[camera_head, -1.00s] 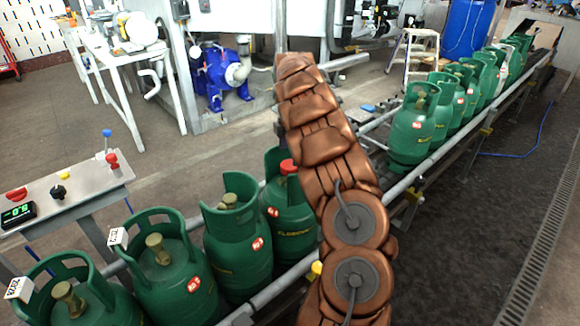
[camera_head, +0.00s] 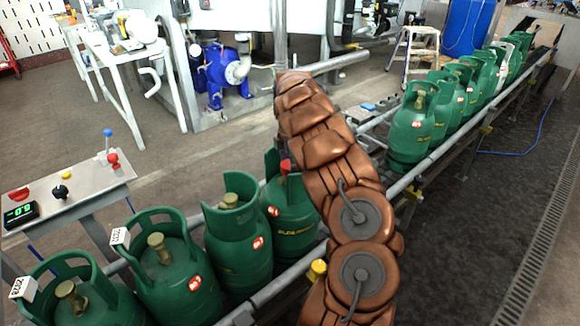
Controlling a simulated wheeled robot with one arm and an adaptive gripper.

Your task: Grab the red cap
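The red cap (camera_head: 285,166) sits on top of a green gas cylinder (camera_head: 292,212) on the conveyor, in the middle of the head view. Only part of the cap shows, because my copper-brown arm passes in front of its right side. The cylinder's right side is hidden by the arm too. The arm reaches from the bottom of the picture up past the cylinder. My gripper is not visible; the far end of the arm shows no fingers, so I cannot tell where it is relative to the cap.
Green cylinders stand to the left (camera_head: 236,240) on the conveyor, and a row (camera_head: 413,130) stands at the right. The conveyor rail (camera_head: 440,150) runs diagonally. A control panel (camera_head: 65,200) with a red button is at left. A blue pump (camera_head: 222,75) stands behind. Dark floor at right is clear.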

